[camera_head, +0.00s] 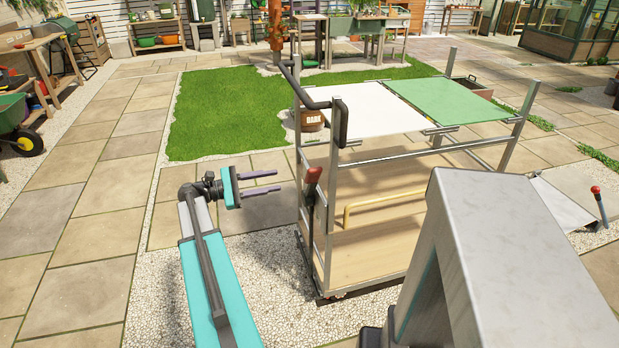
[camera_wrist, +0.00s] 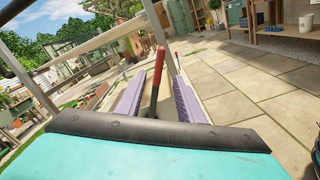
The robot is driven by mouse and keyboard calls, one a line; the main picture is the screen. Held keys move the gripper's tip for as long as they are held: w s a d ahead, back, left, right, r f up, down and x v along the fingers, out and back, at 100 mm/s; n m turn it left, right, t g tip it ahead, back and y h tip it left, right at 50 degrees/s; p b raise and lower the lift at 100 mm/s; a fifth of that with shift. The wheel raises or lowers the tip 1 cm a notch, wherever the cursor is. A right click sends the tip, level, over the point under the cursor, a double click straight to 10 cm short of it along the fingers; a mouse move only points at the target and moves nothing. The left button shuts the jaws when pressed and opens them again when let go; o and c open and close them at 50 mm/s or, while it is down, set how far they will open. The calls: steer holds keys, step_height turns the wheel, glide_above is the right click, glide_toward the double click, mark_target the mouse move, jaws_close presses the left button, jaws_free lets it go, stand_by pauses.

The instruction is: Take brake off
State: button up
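The brake lever (camera_head: 313,176) is a dark rod with a red grip, standing almost upright at the near left corner of the cart (camera_head: 375,235). My gripper (camera_head: 278,181) is open, its two purple fingers pointing right toward the lever from the left. In the head view a gap shows between fingertips and lever. In the wrist view the lever's red grip (camera_wrist: 157,82) appears between the fingers of my gripper (camera_wrist: 168,76). Whether it is within reach of the fingertips I cannot tell. Nothing is held.
The cart has metal posts, a black handle (camera_head: 341,118), white and green top panels (camera_head: 440,98) and a yellow bar (camera_head: 385,203). Another red-tipped lever (camera_head: 597,192) stands at the right. A pot marked BARK (camera_head: 312,122) sits behind the cart. Paving (camera_head: 75,230) on the left is clear.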

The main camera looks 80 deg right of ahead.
mark_target(307, 175)
steer(key=shift+p+x, duration=0.5)
steer(key=shift+x, duration=6.3)
